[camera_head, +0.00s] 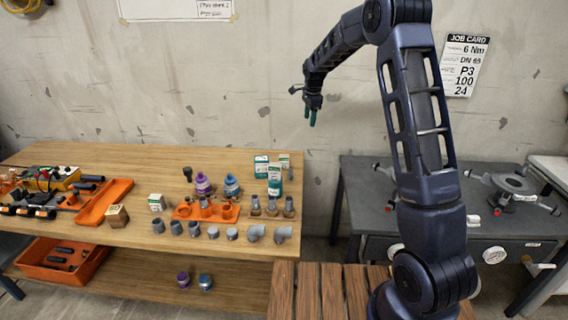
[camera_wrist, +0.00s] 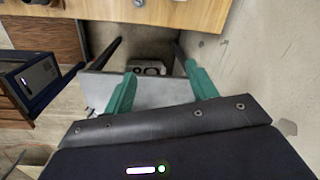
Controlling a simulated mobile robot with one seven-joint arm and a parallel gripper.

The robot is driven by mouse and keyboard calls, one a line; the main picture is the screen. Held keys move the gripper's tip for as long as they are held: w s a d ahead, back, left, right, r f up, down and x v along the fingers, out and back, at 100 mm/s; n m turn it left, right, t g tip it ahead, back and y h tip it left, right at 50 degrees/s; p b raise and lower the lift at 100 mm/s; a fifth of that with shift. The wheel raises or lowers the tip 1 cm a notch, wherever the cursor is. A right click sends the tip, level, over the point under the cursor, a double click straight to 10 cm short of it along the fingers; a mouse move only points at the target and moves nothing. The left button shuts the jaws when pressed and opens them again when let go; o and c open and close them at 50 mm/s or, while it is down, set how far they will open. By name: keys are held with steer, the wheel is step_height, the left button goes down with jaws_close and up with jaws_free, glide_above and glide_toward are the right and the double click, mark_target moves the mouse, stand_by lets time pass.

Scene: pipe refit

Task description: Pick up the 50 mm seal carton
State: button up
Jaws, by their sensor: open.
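Several small white and green cartons stand on the wooden table in the head view. One (camera_head: 261,166) and another (camera_head: 284,161) are at the back right, a taller one (camera_head: 275,180) stands in front of them, and a low one (camera_head: 157,202) is further left. Their print is too small to tell which is the 50 mm seal carton. My gripper (camera_head: 312,117) hangs above and right of the back cartons, well apart from them. In the wrist view its two green fingers (camera_wrist: 161,88) are spread with nothing between them. No carton can be made out in that view.
The wooden table (camera_head: 70,160) also carries grey pipe fittings, purple (camera_head: 202,184) and blue (camera_head: 231,185) containers, an orange tray (camera_head: 105,201) and a brown box (camera_head: 116,216). A dark workbench (camera_head: 365,200) stands to the right, with a gap between. The wall is behind.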

mark_target(284, 161)
steer(key=w+a+f+m, duration=0.1)
steer(key=w+a+f, duration=0.1)
steer(key=a+f, duration=0.2)
steer(key=w+a+f+m, duration=0.1)
steer(key=w+a+f, duration=0.1)
steer(key=a+f, duration=0.2)
steer(key=w+a+f+m, duration=0.1)
steer(key=w+a+f, duration=0.1)
steer(key=f, duration=0.7)
steer(key=shift+a+m+g+h, duration=0.3)
steer(key=shift+a+m+g, duration=0.1)
steer(key=shift+a, duration=0.5)
step_height(284, 161, down, 11)
steer(key=shift+s+d+r, duration=0.1)
steer(key=shift+s+r, duration=0.05)
steer(key=shift+c, duration=0.3)
steer(key=c, duration=1)
